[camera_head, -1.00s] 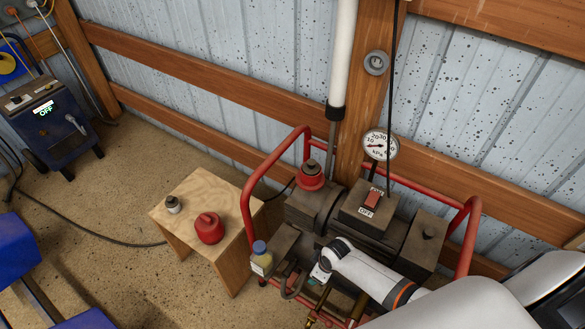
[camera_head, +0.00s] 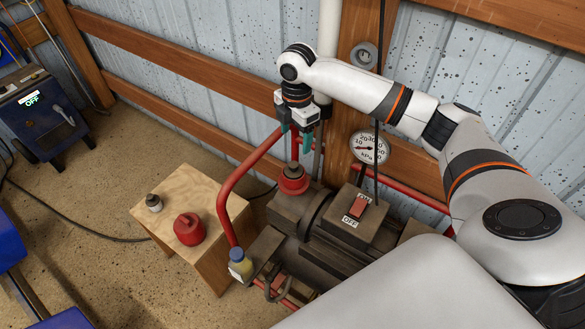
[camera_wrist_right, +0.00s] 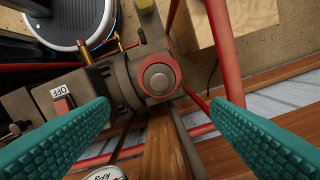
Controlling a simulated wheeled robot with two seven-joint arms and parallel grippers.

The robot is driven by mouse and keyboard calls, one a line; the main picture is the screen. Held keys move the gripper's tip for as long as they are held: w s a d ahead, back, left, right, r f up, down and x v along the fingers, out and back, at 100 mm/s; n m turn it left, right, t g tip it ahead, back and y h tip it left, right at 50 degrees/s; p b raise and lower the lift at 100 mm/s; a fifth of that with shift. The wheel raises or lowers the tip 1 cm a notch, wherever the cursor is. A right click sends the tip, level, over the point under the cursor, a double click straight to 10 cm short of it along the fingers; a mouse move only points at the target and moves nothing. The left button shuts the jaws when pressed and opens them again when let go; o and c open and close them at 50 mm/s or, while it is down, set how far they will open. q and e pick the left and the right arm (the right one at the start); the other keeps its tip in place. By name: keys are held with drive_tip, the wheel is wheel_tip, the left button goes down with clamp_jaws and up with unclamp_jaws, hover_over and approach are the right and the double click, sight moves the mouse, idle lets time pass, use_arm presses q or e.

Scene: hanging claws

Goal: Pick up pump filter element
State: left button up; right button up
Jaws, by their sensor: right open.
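My right gripper (camera_head: 296,138) is open and empty, pointing down above the pump (camera_head: 318,248). Its two teal fingers also show in the right wrist view (camera_wrist_right: 161,104), spread wide. Between and beyond them is a round grey-brown knob (camera_wrist_right: 159,78) with a red collar, on top of the pump; it also shows in the head view (camera_head: 293,172), below the fingers and apart from them. I cannot tell which part is the filter element. My left gripper is out of view.
Red tube rails (camera_head: 232,197) frame the pump, close to the gripper. A pressure gauge (camera_head: 370,147), a switch box marked OFF (camera_head: 357,210) and a hanging black cable (camera_head: 379,100) are nearby. The wooden stool (camera_head: 205,185) stands left, and the corrugated wall (camera_head: 225,50) is behind.

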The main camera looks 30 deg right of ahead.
sight(294, 164)
drive_tip(key=f, duration=1.1)
drive_tip(key=shift+a, duration=0.3)
drive_tip(key=c, duration=1.1)
wheel_tip(294, 164, up, 10)
drive_tip(key=shift+r, duration=0.1)
drive_tip(key=o, duration=0.5)
drive_tip(key=shift+c, duration=0.2)
drive_tip(key=c, duration=0.8)
